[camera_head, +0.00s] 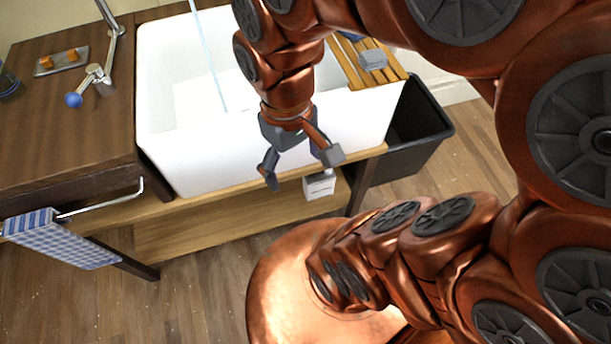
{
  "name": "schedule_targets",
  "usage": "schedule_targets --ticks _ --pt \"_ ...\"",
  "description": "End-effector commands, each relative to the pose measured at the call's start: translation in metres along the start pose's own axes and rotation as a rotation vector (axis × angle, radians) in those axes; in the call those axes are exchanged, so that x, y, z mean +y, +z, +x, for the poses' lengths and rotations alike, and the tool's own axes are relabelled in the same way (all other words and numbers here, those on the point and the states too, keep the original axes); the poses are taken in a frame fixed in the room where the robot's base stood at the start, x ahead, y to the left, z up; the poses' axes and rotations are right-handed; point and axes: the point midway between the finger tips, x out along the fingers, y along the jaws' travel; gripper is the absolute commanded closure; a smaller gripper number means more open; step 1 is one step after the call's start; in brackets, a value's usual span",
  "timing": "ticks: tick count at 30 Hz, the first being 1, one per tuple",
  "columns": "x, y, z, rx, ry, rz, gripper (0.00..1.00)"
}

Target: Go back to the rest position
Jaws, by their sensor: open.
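My gripper (298,171) hangs at the end of my copper-coloured arm, in front of the front wall of the white sink (190,150). Its grey fingers are spread apart and point downward, with nothing between them. The arm comes in from the right and bends down over the sink. It hides part of the sink basin and its right side.
A faucet with a blue knob (73,100) stands on the wooden counter (70,130) at left. A checked towel (60,240) hangs from a rail. A black bin (420,135) stands at right. A wooden rack (348,62) holds a grey block (372,60). A white box (319,186) sits below the sink.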

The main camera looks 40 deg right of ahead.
Motion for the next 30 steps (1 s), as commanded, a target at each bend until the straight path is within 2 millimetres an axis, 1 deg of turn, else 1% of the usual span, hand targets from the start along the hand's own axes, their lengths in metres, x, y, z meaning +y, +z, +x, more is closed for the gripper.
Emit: schedule_targets --ticks 1,3,6,14,19,30 --pt "-0.001 0.011 0.007 -0.015 0.007 0.017 0.13" --pt "-0.002 0.022 0.014 -0.033 0.012 0.043 0.13" --pt "-0.003 0.029 0.018 -0.041 0.016 0.060 0.13" --pt "-0.003 0.030 0.018 -0.043 0.015 0.064 0.13" --pt "-0.003 0.031 0.008 -0.043 0.015 0.063 0.13" --pt "-0.003 0.030 0.011 -0.043 0.015 0.062 0.13"
